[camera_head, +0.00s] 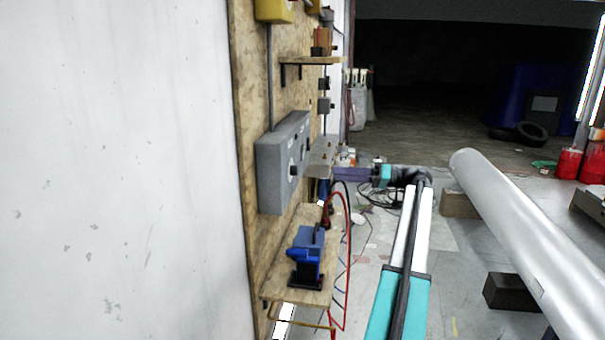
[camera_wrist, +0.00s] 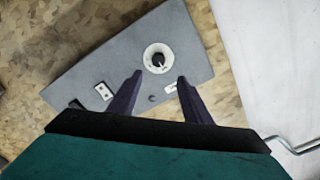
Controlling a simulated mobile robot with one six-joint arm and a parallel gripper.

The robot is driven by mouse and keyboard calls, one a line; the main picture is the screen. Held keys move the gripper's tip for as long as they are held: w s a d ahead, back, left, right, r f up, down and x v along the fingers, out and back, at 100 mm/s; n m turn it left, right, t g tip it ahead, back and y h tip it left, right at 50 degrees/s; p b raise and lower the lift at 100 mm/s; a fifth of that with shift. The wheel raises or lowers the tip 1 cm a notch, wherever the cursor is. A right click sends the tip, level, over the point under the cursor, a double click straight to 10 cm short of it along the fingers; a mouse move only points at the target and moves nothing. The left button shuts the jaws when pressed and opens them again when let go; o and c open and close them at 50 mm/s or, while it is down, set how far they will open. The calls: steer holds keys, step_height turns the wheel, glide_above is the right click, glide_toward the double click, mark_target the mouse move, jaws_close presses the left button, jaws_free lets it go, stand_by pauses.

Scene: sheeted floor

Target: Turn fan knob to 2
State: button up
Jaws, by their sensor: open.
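The fan knob (camera_wrist: 158,59) is a black knob on a round white dial, on the face of a grey control box (camera_wrist: 115,62) in the wrist view. The dial's numbers are too small to read, so I cannot tell its setting. My gripper (camera_wrist: 158,78) is open, its two dark fingers spread below and to either side of the dial. Nothing is between them, and I cannot tell how far they are from the panel. In the head view the grey box (camera_head: 270,175) is mounted on a wooden board, with my gripper (camera_head: 338,173) to its right.
The box also carries a white switch plate (camera_wrist: 104,91). In the head view a wooden shelf (camera_head: 283,270) below the box holds a blue vise (camera_head: 306,255). Red and dark cables hang beside it. A small upper shelf (camera_head: 312,61) juts out above. A large pipe (camera_head: 520,230) lies right.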

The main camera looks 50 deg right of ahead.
mark_target(294, 171)
steer(key=shift+s+d, duration=0.15)
steer(key=shift+s, duration=0.05)
steer(key=p+x, duration=0.4)
steer(key=x, duration=0.9)
steer(key=shift+w, duration=0.2)
